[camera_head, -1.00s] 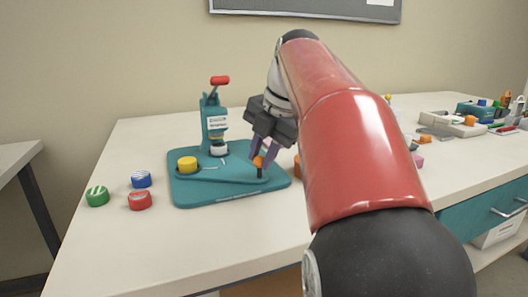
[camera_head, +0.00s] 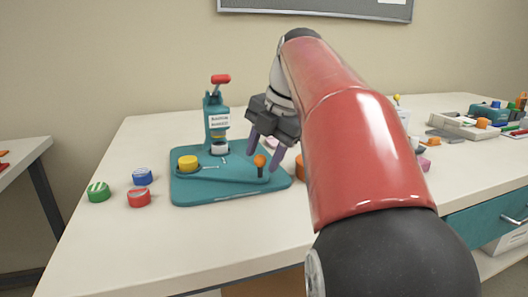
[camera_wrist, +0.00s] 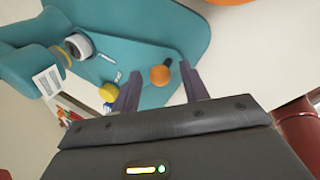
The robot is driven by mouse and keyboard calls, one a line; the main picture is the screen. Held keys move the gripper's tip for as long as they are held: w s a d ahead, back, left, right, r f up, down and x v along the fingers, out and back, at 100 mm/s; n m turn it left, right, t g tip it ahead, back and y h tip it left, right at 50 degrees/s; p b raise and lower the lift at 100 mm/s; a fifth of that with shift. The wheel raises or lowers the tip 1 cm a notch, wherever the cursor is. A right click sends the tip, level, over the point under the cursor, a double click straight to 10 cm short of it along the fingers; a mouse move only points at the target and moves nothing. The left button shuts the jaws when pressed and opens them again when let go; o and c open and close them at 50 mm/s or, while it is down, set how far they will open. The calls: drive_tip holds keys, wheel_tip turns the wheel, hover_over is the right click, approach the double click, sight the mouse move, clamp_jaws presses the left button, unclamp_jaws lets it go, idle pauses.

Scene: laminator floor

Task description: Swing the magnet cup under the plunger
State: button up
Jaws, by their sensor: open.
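The teal button press (camera_head: 217,118) stands on a teal base plate (camera_head: 230,194), with a red lever handle (camera_head: 220,79) on top. A white-rimmed cup (camera_head: 219,148) sits below the press head, where the plunger comes down. A yellow round cup (camera_head: 188,162) sits at the left end of the swing plate. An orange ball knob (camera_head: 260,161) on a dark post stands at the plate's right end. I cannot tell which cup is the magnet cup. My gripper (camera_head: 265,156) is open, with its fingers on either side of the knob, apart from it. The knob (camera_wrist: 160,75) shows between them in the wrist view.
Green (camera_head: 98,192), blue (camera_head: 142,177) and red (camera_head: 139,198) round pieces lie left of the base. An orange object (camera_head: 300,168) is partly hidden behind my arm. A grey tray (camera_head: 460,125) and small items stand at the right. The front of the table is clear.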

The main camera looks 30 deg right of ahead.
drive_tip(key=p+v, duration=0.1)
drive_tip(key=v, duration=0.6)
drive_tip(key=shift+r+p, duration=0.35)
drive_tip(key=shift+r, duration=0.05)
drive_tip(key=shift+s, duration=0.1)
